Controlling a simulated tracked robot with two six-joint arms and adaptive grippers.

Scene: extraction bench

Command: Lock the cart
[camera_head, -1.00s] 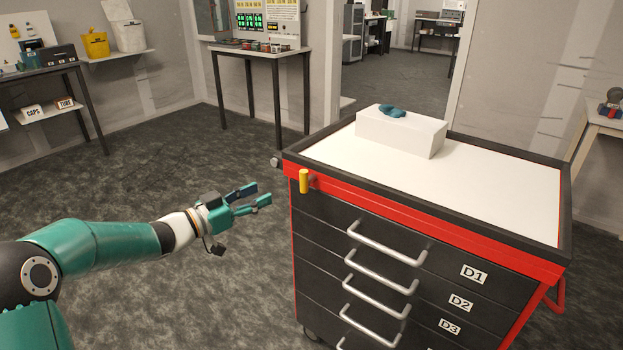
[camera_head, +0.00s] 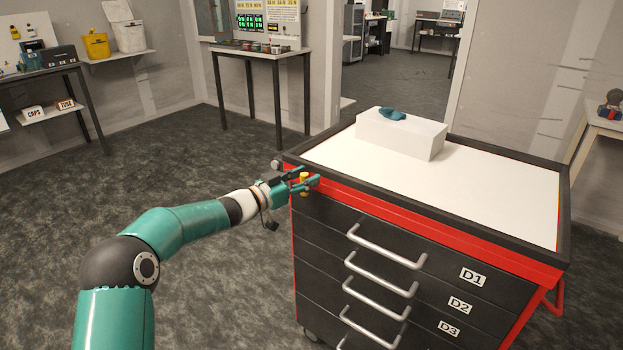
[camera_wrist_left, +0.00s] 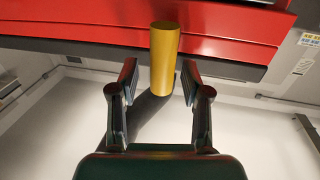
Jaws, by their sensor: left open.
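The cart (camera_head: 430,235) is red and black with a white top and drawers labelled D1, D2 and D3; the drawers in view look shut. A yellow cylindrical handle (camera_head: 304,188) sits at its upper left front corner. My left gripper (camera_head: 304,182) is open with its fingers on either side of this handle. In the left wrist view the yellow handle (camera_wrist_left: 164,60) stands between the two open fingertips, with a gap visible on both sides. My right gripper is not in view.
A white box (camera_head: 400,135) with a blue item (camera_head: 391,114) on it rests on the cart top. Silver drawer handles (camera_head: 385,246) stick out below the yellow handle. Floor (camera_head: 150,180) left of the cart is clear. Tables stand along the back walls.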

